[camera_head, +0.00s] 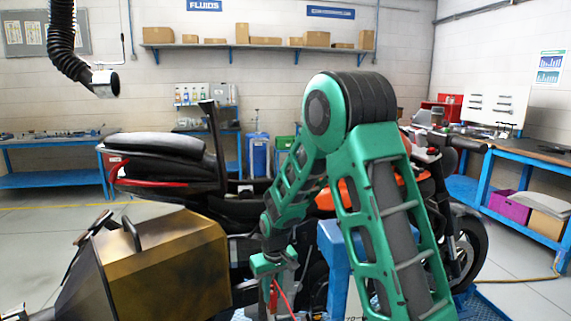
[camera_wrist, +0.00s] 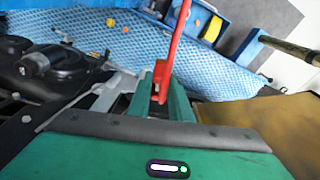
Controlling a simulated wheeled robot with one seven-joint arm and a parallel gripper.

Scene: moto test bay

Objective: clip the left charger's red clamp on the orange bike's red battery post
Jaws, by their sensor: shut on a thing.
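My gripper (camera_wrist: 158,100) is shut on the red clamp (camera_wrist: 160,76), which sits between its green fingers in the wrist view. A red cable (camera_wrist: 177,35) rises from the clamp. In the head view, the red clamp (camera_head: 273,297) shows small below my wrist at the bottom, with its red cable (camera_head: 284,298) beside it. The orange bike (camera_head: 408,180) stands behind my arm, which covers much of it. I cannot make out its red battery post or the left charger in either view.
A dark bike seat (camera_head: 160,148) and a gold-brown case (camera_head: 165,265) fill the left foreground. The wrist view shows blue textured matting (camera_wrist: 110,35) and dark machine parts (camera_wrist: 40,65) at left. A blue workbench (camera_head: 490,180) stands at right. A black hose (camera_head: 65,45) hangs upper left.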

